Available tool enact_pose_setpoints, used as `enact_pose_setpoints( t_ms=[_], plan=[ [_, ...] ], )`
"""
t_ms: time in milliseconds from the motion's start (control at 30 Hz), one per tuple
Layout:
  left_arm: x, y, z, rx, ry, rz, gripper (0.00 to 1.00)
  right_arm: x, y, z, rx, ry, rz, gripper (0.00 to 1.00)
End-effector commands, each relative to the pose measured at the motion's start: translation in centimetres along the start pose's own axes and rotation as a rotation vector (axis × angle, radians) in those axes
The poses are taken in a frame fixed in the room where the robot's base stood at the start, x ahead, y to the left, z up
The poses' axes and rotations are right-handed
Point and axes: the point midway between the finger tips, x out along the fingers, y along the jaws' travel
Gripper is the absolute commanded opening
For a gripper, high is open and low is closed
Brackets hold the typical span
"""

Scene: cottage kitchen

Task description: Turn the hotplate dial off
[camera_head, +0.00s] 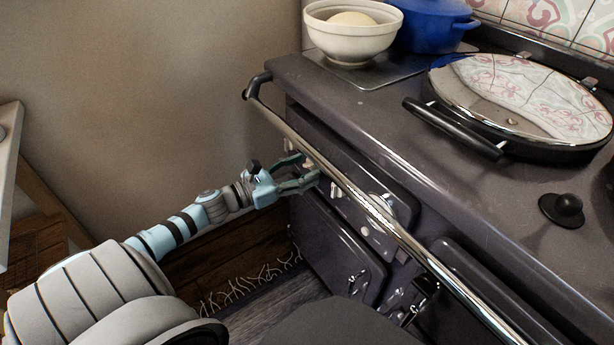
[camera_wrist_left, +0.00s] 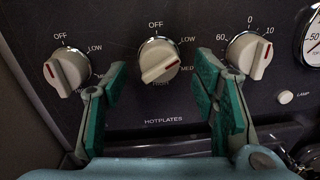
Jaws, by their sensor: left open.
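The hotplate dial is a white knob (camera_wrist_left: 158,62) with a red mark, in the middle of the dark panel in the left wrist view. OFF, LOW, MED and HIGH are printed around it, with HOTPLATES below. Its red mark points right and slightly up, towards MED. My left gripper (camera_wrist_left: 160,72) is open, with one green finger on each side of this dial; I cannot tell whether they touch it. In the head view my left gripper (camera_head: 302,176) is at the stove front, behind the rail, and largely hides the dial. My right gripper is not in view.
A similar white dial (camera_wrist_left: 66,72) is on the left and a numbered timer dial (camera_wrist_left: 249,55) on the right, both close to my fingers. A steel rail (camera_head: 375,210) crosses in front of the panel. A bowl (camera_head: 352,38) and blue pot (camera_head: 432,22) stand on the stove.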

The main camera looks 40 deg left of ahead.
Motion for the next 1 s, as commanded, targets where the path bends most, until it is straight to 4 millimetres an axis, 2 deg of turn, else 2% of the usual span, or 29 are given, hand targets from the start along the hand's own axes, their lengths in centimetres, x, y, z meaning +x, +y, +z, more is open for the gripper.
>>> enact_pose_setpoints(
  t_ms=[133,433,733,1000],
  plan=[
    [1.5,0.1,0.2,-0.001,-0.001,0.002,0.54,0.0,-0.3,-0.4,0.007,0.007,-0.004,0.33],
    [1.9,0.1,0.3,-0.001,0.002,0.002,0.54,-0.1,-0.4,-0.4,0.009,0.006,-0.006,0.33],
    [1.8,0.1,0.3,-0.001,0.002,0.001,0.06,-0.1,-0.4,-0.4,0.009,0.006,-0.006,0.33],
    [1.8,0.1,0.3,-0.023,0.001,0.001,0.06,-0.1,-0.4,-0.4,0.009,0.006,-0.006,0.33]
  ],
)
